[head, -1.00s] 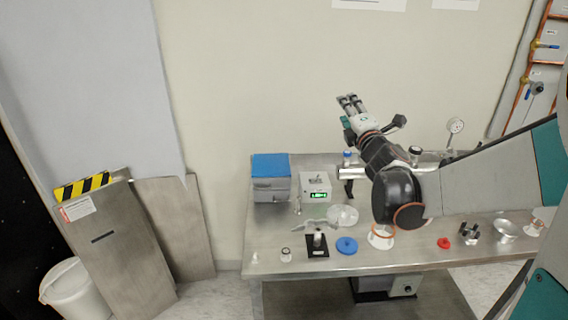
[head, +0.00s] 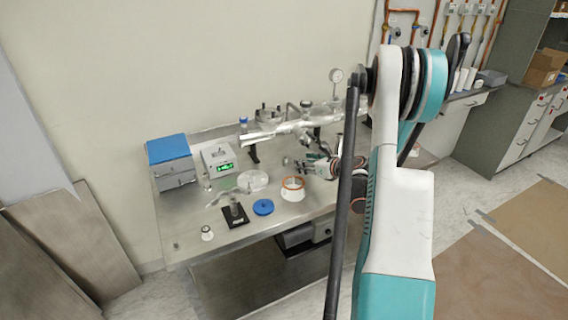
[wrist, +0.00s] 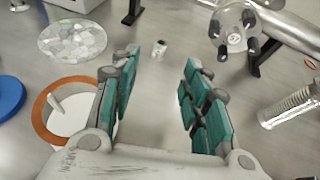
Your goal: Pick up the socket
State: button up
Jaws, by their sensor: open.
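A small grey metal cylinder (wrist: 159,48), which looks like the socket, stands on the steel table, ahead of my gripper (wrist: 163,62) in the wrist view. It lies between the lines of the two fingers, a little beyond their tips and apart from them. In the head view it appears as a small light piece (head: 285,160) just left of my gripper (head: 308,166). My gripper is open and empty, low over the table. My arm hides the right part of the table in the head view.
A white piece with an orange ring (wrist: 62,115) and a blue disc (wrist: 9,97) are left of my gripper. A round clear disc (wrist: 72,40) lies beyond. A steel pipe assembly (head: 275,130) on stands runs behind. A ribbed metal tube (wrist: 290,106) is at right.

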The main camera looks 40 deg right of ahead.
jog(key=b, duration=0.2)
send_near(286, 158)
jog(key=x, duration=0.4)
jog(key=shift+a, duration=0.15)
jog(key=b+x, duration=0.2)
jog(key=x, duration=0.3)
grip_shut()
